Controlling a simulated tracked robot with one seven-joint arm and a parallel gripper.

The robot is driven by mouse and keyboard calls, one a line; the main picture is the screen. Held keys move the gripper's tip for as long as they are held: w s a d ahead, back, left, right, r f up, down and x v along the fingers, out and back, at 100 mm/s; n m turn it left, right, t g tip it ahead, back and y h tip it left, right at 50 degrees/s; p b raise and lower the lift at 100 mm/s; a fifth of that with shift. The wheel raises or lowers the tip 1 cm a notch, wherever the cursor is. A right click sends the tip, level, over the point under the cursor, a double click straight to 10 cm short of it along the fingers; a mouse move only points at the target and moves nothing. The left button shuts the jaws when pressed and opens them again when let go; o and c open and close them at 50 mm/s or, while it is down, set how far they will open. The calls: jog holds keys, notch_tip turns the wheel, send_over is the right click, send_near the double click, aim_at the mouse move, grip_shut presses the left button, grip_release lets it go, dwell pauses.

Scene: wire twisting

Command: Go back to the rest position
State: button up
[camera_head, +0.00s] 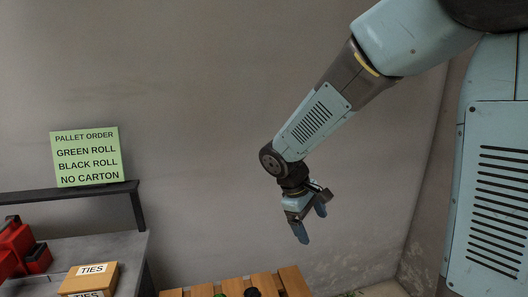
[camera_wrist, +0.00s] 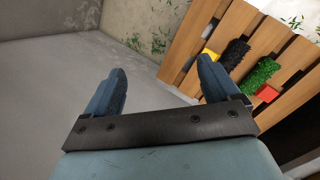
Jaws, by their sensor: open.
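My gripper (camera_head: 312,226) hangs from my raised arm in the head view, above the right part of a wooden pallet (camera_head: 290,282). Its two blue fingers are apart with nothing between them. In the wrist view the open gripper (camera_wrist: 160,82) points past the pallet (camera_wrist: 190,52). On the pallet lie a black roll (camera_wrist: 236,54) and a green roll (camera_wrist: 262,72), side by side. Only the tops of the black roll (camera_head: 253,292) and the green roll (camera_head: 221,295) show at the bottom edge of the head view.
A grey bench (camera_head: 135,245) with a dark shelf (camera_head: 70,192) stands at the left. It bears boxes labelled TIES (camera_head: 92,272) and a red object (camera_head: 20,245). A green sign (camera_head: 86,157) reads green roll, black roll, no carton. The space around my gripper is clear before the wall.

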jog(key=s+d+r+m+t+y, duration=0.4)
jog(key=s+d+r+m, duration=0.5)
jog(key=s+r, duration=0.5)
jog(key=shift+s+d+r+m+t+y, duration=0.35)
jog(key=shift+s+d, duration=0.2)
jog(key=shift+d, duration=0.7)
jog(key=shift+c, duration=0.5)
